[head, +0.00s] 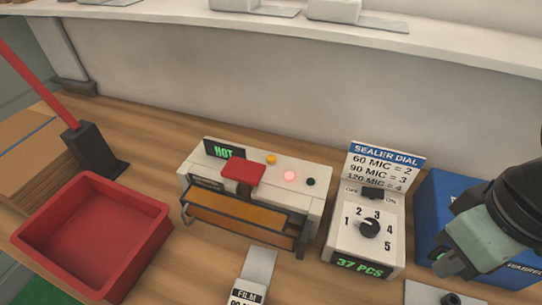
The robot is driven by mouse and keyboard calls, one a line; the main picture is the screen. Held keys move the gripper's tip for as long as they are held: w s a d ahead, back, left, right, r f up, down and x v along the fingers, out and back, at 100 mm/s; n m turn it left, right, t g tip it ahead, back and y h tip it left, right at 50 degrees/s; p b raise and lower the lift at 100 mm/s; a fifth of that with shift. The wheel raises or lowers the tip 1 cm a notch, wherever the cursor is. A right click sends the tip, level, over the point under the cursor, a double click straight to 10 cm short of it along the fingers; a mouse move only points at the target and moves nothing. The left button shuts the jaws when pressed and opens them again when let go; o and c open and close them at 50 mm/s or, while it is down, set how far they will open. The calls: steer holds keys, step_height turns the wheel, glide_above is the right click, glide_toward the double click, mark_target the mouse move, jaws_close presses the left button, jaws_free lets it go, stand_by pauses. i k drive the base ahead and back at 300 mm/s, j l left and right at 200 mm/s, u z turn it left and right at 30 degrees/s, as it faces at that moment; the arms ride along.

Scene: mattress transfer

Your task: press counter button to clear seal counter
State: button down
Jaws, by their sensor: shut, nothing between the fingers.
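The white sealer (268,173) stands mid-table with a green "HOT" display, a red pad (242,171) and an orange bar in front. On its top are a yellow button (271,159), a glowing pink-red light (290,176) and a black button (310,182). To its right, the dial box (344,243) shows "37 PCS" in green; its knob (369,228) and an on/off switch (373,193) face up. I cannot tell which control is the counter button. Part of my arm is at the right edge; I cannot make out gripper fingers.
A red open bin (152,238) and brown cardboard (34,157) are at left. A blue box (433,200) stands partly behind my arm. A "FILM" labelled piece (261,265) lies at the front. A white shelf (280,25) runs above the back.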

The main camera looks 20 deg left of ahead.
mark_target(271, 159)
steer(key=k+j+u, duration=0.1)
steer(key=j+u, duration=0.6)
steer(key=k+j+u, duration=0.1)
steer(key=j+u, duration=0.2)
steer(key=i+j+u, duration=0.25)
steer(key=k+l, duration=0.05)
steer(key=k, duration=0.05)
